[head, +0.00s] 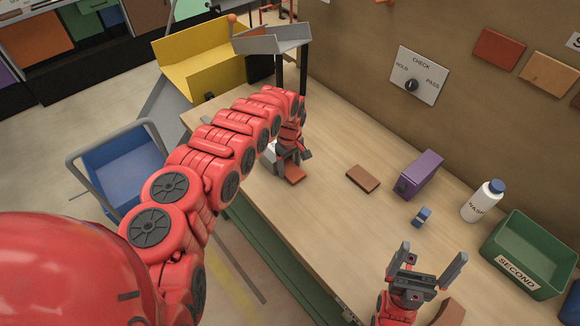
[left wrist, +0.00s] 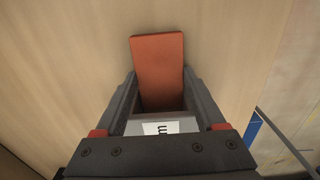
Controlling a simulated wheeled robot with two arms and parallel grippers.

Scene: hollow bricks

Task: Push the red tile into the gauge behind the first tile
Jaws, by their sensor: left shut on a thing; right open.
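A flat red tile (head: 294,174) lies at the left part of the bench. It also shows in the left wrist view (left wrist: 158,62), flat, its far end sticking out beyond my fingers. My left gripper (head: 292,156) is low over the bench, shut on the tile by its sides. The grey gauge (head: 268,154) is beside my left gripper, mostly hidden; its pale labelled part (left wrist: 160,126) shows between my fingers, at the near end of the tile. I cannot see a first tile inside it. My right gripper (head: 428,270) is open and empty at the front right.
A brownish-red tile (head: 363,179), a purple block (head: 419,175), a small blue item (head: 421,217), a white bottle (head: 482,201) and a green SECOND bin (head: 525,254) stand to the right. A yellow chute (head: 205,60) is behind left.

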